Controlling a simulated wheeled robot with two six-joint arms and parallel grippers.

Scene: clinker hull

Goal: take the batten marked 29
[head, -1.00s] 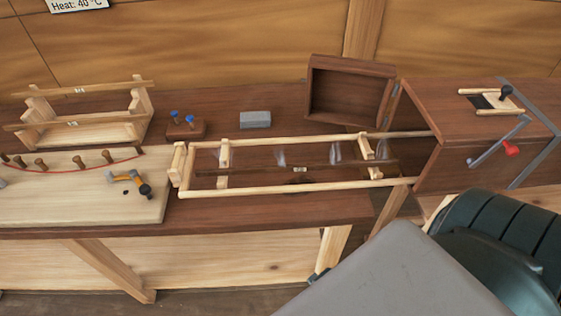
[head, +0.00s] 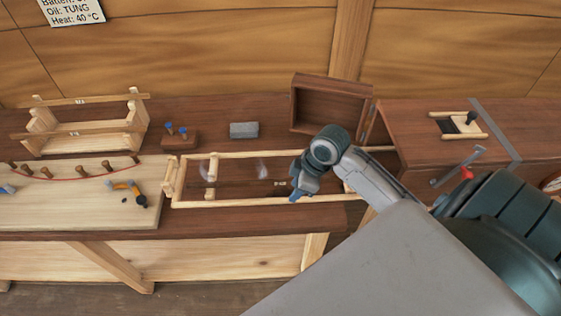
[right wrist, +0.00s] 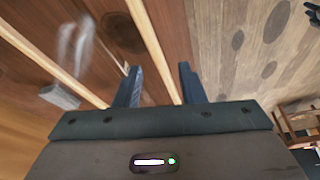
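A dark batten (head: 235,185) with a small pale label lies along the middle of the pale wooden frame on the bench; its number is too small to read for sure. Two more labelled battens rest on the wooden rack at the left, a rear one (head: 105,98) and a front one (head: 95,132); their numbers are also unclear. My right gripper (head: 298,195) is over the right part of the frame, close to the dark batten's label, and hides its right end. In the right wrist view its fingers (right wrist: 160,88) are apart, with a pale rail showing between them. My left gripper is not seen.
The pale frame (head: 240,204) has two long rails, with wisps of steam between them. A brown box with a crank (head: 415,160) stands at the right, its door (head: 330,84) open. A grey block (head: 244,130) and a pale board (head: 80,210) with pegs are on the bench.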

